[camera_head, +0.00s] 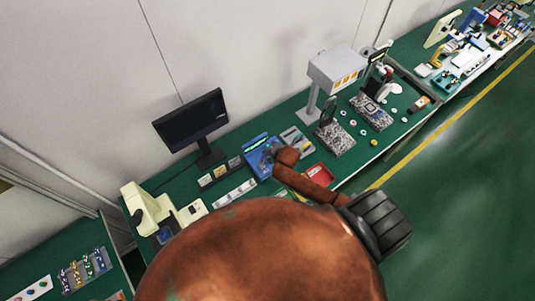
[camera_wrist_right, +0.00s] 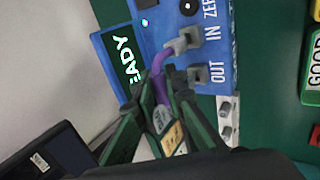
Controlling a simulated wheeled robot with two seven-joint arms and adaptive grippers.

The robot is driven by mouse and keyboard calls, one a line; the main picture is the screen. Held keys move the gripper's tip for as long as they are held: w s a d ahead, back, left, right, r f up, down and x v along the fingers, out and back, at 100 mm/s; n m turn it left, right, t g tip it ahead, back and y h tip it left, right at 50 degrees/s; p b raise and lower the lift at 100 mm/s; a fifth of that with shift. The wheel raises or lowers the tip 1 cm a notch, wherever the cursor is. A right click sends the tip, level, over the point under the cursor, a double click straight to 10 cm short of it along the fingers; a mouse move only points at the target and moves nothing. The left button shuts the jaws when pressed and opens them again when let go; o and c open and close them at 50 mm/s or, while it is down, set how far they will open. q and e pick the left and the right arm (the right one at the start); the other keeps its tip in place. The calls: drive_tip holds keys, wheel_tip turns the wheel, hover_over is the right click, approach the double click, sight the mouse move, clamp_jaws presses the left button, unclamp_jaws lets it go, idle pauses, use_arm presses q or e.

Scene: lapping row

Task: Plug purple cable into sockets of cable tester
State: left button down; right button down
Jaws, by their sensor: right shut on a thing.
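The blue cable tester (camera_wrist_right: 212,20) fills the upper middle of the right wrist view. Its lit screen (camera_wrist_right: 127,60) shows letters ending in "EADY". Its grey IN socket (camera_wrist_right: 186,40) and OUT socket (camera_wrist_right: 198,75) face my right gripper (camera_wrist_right: 160,92). That gripper is shut on the purple cable (camera_wrist_right: 159,62). The cable runs up from between the fingers to a grey end at the IN socket; I cannot tell whether it is fully seated. No cable shows at OUT. In the head view the tester (camera_head: 260,150) is partly hidden by my copper-coloured arm. My left gripper is out of view.
A monitor (camera_head: 191,121) stands behind the tester. A red tray (camera_head: 317,176) lies to its right, with a grey-headed stand (camera_head: 338,68) farther right. A white microscope-like device (camera_head: 148,208) stands at left. My copper arm hides the near bench.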

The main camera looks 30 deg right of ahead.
drive_tip(key=shift+f+b, duration=0.7)
drive_tip(key=shift+f, duration=0.4)
drive_tip(key=c, duration=1.9)
unclamp_jaws()
drive_tip(key=v, duration=1.2)
